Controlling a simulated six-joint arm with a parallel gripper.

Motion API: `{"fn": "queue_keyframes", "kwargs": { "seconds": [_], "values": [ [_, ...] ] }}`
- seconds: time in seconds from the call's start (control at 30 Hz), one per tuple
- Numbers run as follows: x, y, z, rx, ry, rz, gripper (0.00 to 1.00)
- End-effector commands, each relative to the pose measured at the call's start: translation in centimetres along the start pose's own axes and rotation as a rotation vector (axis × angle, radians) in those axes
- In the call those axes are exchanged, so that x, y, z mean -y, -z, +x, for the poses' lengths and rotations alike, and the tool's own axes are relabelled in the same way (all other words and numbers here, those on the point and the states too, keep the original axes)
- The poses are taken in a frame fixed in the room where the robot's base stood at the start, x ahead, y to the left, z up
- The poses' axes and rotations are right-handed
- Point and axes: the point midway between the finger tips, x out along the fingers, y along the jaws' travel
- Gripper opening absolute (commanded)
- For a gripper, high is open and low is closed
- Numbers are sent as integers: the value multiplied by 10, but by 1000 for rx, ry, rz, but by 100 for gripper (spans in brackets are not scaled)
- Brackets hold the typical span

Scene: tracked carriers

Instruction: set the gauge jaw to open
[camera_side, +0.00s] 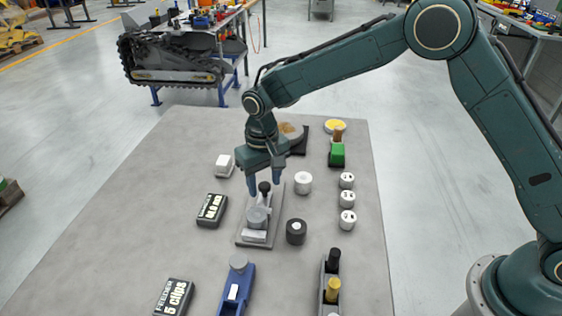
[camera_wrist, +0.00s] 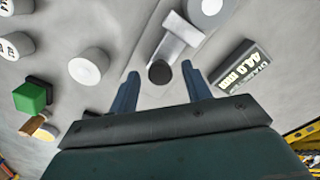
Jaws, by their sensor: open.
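The gauge (camera_side: 254,237) is a grey plate with a round silver body and a pale block at its near end. A dark knob (camera_side: 264,187) stands up at its far end. The gauge also shows in the wrist view (camera_wrist: 178,38), with the knob (camera_wrist: 159,72) there. My gripper (camera_side: 265,181) is open and points down over the knob. In the wrist view the knob appears between my fingertips (camera_wrist: 160,75), with gaps on both sides. I cannot tell whether the fingertips are down at knob height. The jaw's setting is not clear.
A black display box (camera_side: 212,210) lies left of the gauge. A dark roller (camera_side: 296,231) and a white cylinder (camera_side: 303,183) stand close on its right. Several small white cylinders (camera_side: 347,199) line the right. A blue fixture (camera_side: 236,289) and a grey fixture (camera_side: 322,292) are nearer.

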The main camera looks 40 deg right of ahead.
Motion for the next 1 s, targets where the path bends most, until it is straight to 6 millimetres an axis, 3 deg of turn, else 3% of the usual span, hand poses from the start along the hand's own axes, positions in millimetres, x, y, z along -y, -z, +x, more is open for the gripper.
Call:
{"fn": "queue_keyframes", "kwargs": {
  "seconds": [0.1,0.37,1.0],
  "values": [
    [0,0,0,0,0,0,48],
    [0,0,0,0,0,0,0],
    [-29,30,-1,-6,2,4,0]
  ]
}}
